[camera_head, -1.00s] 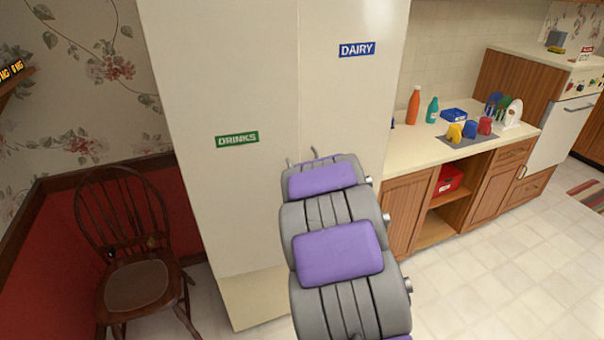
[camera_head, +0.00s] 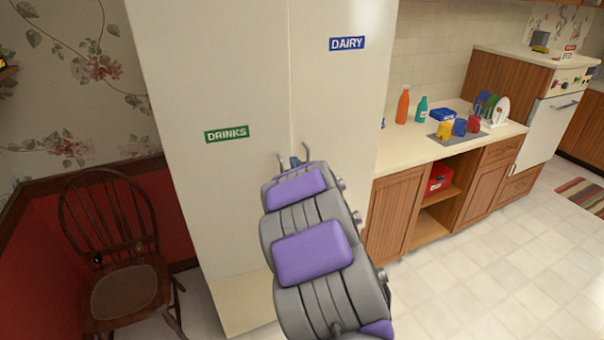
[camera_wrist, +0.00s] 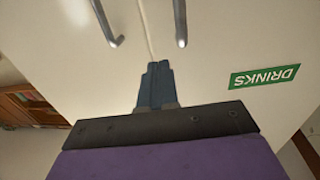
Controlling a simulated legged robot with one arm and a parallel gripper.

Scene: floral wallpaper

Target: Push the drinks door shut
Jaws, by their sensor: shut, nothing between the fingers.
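The drinks door (camera_head: 210,190) is the left cream door of a tall cabinet, with a green DRINKS label (camera_head: 227,134). It looks flush or nearly flush with the dairy door (camera_head: 340,110) on the right, which has a blue DAIRY label. My gripper (camera_head: 295,161) is at the seam between the doors, near two grey handles. In the wrist view my gripper (camera_wrist: 158,68) is shut and empty, its blue fingers together. The drinks handle (camera_wrist: 180,25) and dairy handle (camera_wrist: 107,25) show beyond the fingertips. The label is upside down there. I cannot tell whether the fingertips touch a door.
A wooden chair (camera_head: 125,285) stands left of the cabinet. A counter (camera_head: 410,150) with bottles, cups and a dish rack is on the right, with a red box (camera_head: 438,180) on a shelf below. Tiled floor (camera_head: 500,240) is clear at the right.

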